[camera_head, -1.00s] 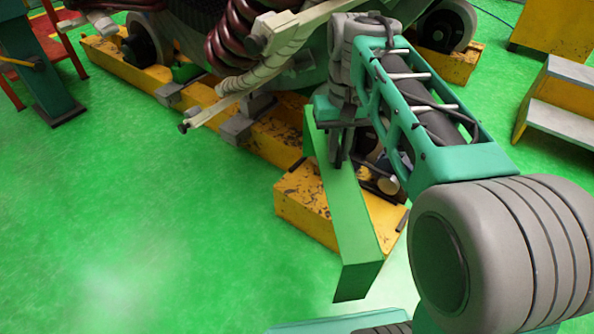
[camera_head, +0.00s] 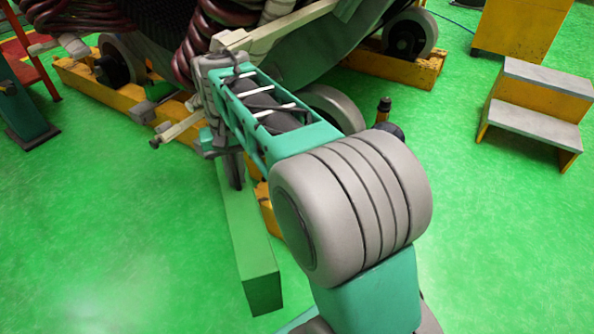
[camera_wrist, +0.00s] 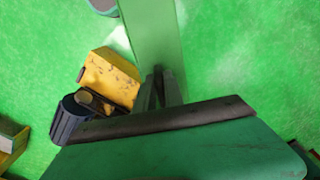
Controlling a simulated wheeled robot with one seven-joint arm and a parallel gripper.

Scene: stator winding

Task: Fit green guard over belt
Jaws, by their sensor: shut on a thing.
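The green guard (camera_head: 248,245) is a long, straight, box-shaped cover. It hangs from my gripper (camera_head: 235,172), slanting down toward the front above the green floor. In the wrist view the guard (camera_wrist: 152,38) runs up from my gripper (camera_wrist: 160,88), whose fingers are shut on it near its lower end in that picture. I cannot pick out the belt for certain. A dark ribbed cylinder (camera_wrist: 72,118) on a yellow base (camera_wrist: 108,78) shows left of the guard in the wrist view, apart from it. My arm hides most of that area in the head view.
The big machine stands on a yellow rail (camera_head: 85,82) with grey rollers (camera_head: 118,60) at the back. A cream bar (camera_head: 180,130) sticks out close to my gripper. Grey-topped steps (camera_head: 540,100) stand at right.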

